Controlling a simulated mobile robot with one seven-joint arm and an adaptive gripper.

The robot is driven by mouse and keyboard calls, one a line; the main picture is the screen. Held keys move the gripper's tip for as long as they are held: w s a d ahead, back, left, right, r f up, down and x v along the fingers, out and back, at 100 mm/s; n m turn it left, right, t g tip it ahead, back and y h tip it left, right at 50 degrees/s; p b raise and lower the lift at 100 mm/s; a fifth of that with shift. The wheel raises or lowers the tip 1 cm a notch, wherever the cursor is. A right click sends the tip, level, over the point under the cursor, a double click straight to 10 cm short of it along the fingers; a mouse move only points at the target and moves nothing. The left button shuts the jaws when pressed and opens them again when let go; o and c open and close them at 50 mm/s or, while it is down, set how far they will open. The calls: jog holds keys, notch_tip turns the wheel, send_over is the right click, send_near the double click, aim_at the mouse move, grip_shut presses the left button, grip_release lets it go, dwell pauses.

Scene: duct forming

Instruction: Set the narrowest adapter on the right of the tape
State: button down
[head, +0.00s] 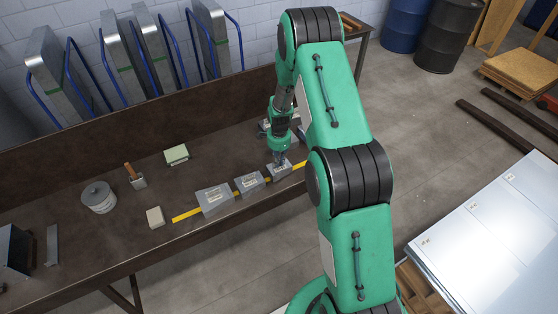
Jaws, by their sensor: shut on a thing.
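A yellow tape strip (186,215) runs along the brown bench. Three grey metal adapters are lined up along it: a wide one (214,199) on the left, a smaller one (249,183) in the middle, and the narrowest (279,171) on the right. My gripper (281,160) points down and is shut on the top of the narrowest adapter. That adapter is beside the middle one, with a small gap between them. I cannot tell whether its base touches the bench. The fingers are small and partly hard to make out.
The bench (110,245) also holds a grey tin (98,198), a wooden-handled tool (136,177), a green box (176,154) and a pale block (155,217). Another item behind my gripper is partly hidden. My arm covers the bench's right end.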

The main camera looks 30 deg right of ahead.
jog(key=shift+f, duration=0.4)
dwell(0.3)
jog(key=c, duration=1.8)
grip_release()
jog(key=shift+o, duration=0.2)
jog(key=shift+r, duration=0.1)
notch_tip(320, 180, up, 12)
